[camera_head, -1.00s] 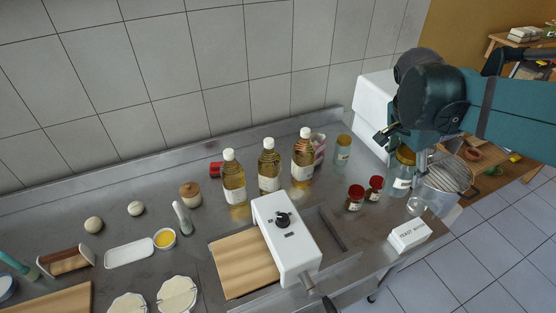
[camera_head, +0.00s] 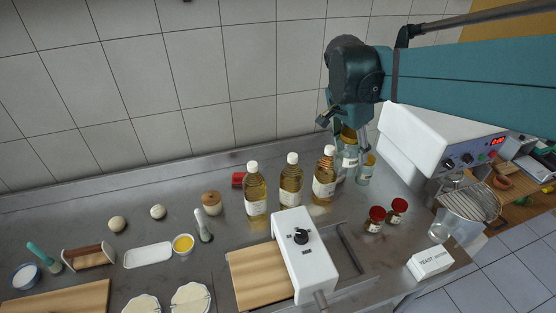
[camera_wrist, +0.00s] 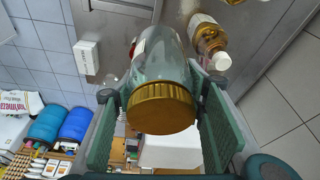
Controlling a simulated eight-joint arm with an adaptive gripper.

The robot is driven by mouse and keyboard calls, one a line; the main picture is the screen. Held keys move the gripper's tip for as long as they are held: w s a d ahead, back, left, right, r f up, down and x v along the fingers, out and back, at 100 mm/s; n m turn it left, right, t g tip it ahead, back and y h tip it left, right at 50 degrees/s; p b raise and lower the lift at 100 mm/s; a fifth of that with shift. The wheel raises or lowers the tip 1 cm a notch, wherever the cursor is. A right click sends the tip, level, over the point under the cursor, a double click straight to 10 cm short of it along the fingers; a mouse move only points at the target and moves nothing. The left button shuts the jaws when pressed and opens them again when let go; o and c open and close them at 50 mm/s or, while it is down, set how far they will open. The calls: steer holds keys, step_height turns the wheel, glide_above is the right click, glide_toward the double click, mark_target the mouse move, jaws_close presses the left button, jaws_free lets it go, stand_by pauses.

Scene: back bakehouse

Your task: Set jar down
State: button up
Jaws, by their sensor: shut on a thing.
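The jar (camera_head: 348,161), clear glass with a gold lid and pale label, is in my gripper (camera_head: 346,138), behind and right of the rightmost oil bottle. My gripper is shut on it from above, near the lid. In the wrist view the jar (camera_wrist: 163,65) lies between the green finger pads of my gripper (camera_wrist: 160,118). I cannot tell whether its base touches the steel counter (camera_head: 190,228). A similar jar (camera_head: 366,171) stands close on its right; any gap between them is unclear.
Several oil bottles (camera_head: 324,184) stand close to the held jar's left. Two red-lidded jars (camera_head: 376,217) stand in front to the right, by a yeast box (camera_head: 430,263). A white oven (camera_head: 437,140) borders the right. Bare counter lies between the standing jar and the red-lidded jars.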

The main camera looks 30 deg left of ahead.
steer(key=s+a+n+y, duration=0.1)
steer(key=s+a+n, duration=0.1)
steer(key=a, duration=1.2)
steer(key=s+a+n, duration=0.2)
steer(key=s+a, duration=0.1)
steer(key=a, duration=1.1)
steer(key=s+a+f+n+p, duration=0.1)
steer(key=s+a, duration=0.4)
steer(key=a, duration=0.4)
steer(key=s+a+f+n+y, duration=0.1)
steer(key=s+a, duration=0.5)
steer(key=a, duration=0.2)
steer(key=s+a+n+p, duration=0.1)
steer(key=s+a, duration=0.4)
steer(key=a, duration=0.4)
steer(key=s+x, duration=0.2)
steer(key=x, duration=0.7)
steer(key=s+f+x, duration=0.1)
steer(key=s+x, duration=0.1)
steer(key=x, duration=0.7)
steer(key=shift+s+d+t, duration=0.2)
steer(key=shift+d+t, duration=0.1)
step_height(320, 180, down, 6)
steer(key=shift+f, duration=0.15)
steer(key=shift+f, duration=1.8)
